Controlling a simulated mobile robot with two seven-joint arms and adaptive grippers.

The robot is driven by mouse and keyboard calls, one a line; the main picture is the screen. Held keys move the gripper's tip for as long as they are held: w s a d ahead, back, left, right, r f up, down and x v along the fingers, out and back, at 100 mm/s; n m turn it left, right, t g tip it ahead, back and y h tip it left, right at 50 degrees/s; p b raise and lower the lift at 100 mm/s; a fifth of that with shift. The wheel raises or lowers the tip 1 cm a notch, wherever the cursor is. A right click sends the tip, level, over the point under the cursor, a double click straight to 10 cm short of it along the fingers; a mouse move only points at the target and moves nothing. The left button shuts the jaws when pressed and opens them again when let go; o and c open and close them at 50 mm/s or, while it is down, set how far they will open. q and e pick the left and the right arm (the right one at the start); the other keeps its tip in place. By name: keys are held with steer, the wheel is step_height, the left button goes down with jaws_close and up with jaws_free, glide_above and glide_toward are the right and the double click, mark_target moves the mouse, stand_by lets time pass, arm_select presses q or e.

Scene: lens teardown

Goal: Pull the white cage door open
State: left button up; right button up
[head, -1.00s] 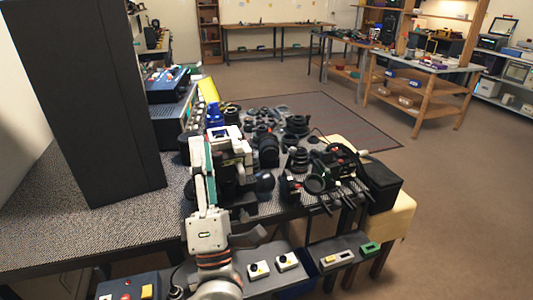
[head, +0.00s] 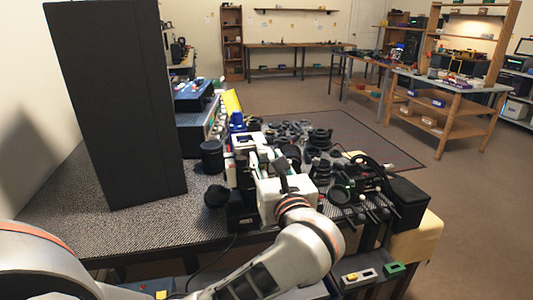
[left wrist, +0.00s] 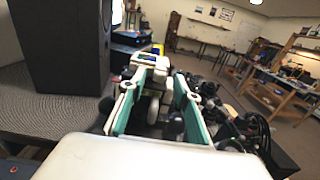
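A white cage-like part (head: 246,139) with a dark opening stands among black gear on the bench, and it also shows in the left wrist view (left wrist: 147,59) just beyond my fingertips. I cannot make out which piece of it is the door. My left gripper (head: 255,160) reaches over the gear to this white part. In the left wrist view, the left gripper's teal-padded fingers (left wrist: 156,84) are apart, with white and grey parts visible between them. Whether either finger touches these parts is unclear. The gripper hides the near side of the white part. My right gripper is not in view.
A tall black box (head: 115,110) stands at the left on the grey textured bench (head: 75,205). Blue instruments (head: 193,97) are behind. Black lens parts and cables (head: 350,185) crowd the right side. The bench in front of the black box is bare.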

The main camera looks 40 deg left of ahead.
mark_target(264, 155)
arm_select(q)
steer(key=shift+x, duration=2.35)
jaws_close()
